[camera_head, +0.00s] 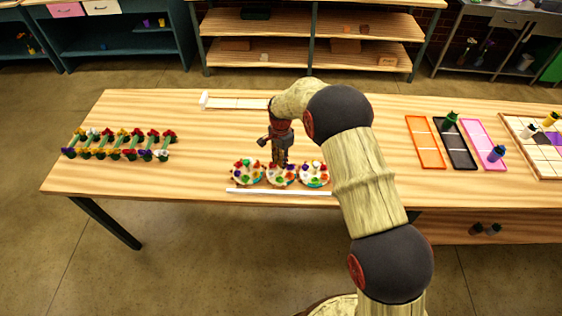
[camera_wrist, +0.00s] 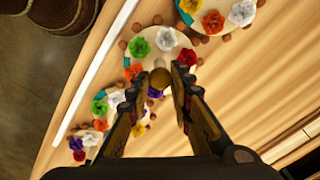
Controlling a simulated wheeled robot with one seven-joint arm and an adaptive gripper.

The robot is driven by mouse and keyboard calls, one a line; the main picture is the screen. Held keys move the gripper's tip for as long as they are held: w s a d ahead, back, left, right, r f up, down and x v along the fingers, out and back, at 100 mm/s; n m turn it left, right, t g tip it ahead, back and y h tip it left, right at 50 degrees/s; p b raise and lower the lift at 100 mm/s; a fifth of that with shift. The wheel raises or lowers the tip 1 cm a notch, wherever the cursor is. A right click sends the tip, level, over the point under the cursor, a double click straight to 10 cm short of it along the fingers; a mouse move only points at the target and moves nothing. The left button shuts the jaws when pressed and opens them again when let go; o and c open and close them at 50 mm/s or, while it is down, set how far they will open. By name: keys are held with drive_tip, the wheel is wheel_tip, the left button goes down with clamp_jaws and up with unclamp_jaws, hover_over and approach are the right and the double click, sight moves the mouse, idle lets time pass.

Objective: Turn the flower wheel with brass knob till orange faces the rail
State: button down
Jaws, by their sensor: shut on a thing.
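Three round flower wheels stand in a row along a white rail (camera_head: 280,191). My gripper (camera_head: 281,164) is low over the middle wheel (camera_head: 281,182) in the head view. In the wrist view my fingers (camera_wrist: 166,84) are shut on the brass knob (camera_wrist: 160,77) of this wheel. The wheel carries a green flower (camera_wrist: 138,46), a white one (camera_wrist: 166,38), a red one (camera_wrist: 187,57), an orange one (camera_wrist: 133,71) and purple partly hidden by my finger. Green and orange lie on the side toward the rail (camera_wrist: 97,68). A teal mark shows at the wheel's edge between them.
The left wheel (camera_head: 247,181) and right wheel (camera_head: 314,183) stand close on either side. A flower rack (camera_head: 120,145) is at the table's left. Orange, black and pink trays, the orange one (camera_head: 425,143) nearest, lie right. Open table surrounds the wheels' far side.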

drive_tip(key=m, duration=0.5)
drive_tip(key=shift+w+r+m+b, duration=0.1)
drive_tip(key=shift+m+b, duration=0.2)
drive_tip(key=shift+b, duration=0.05)
drive_tip(key=m, duration=0.4)
drive_tip(key=shift+m, duration=0.4)
drive_tip(key=c, duration=1.6)
unclamp_jaws()
drive_tip(key=shift+o, duration=0.2)
wheel_tip(320, 180, up, 12)
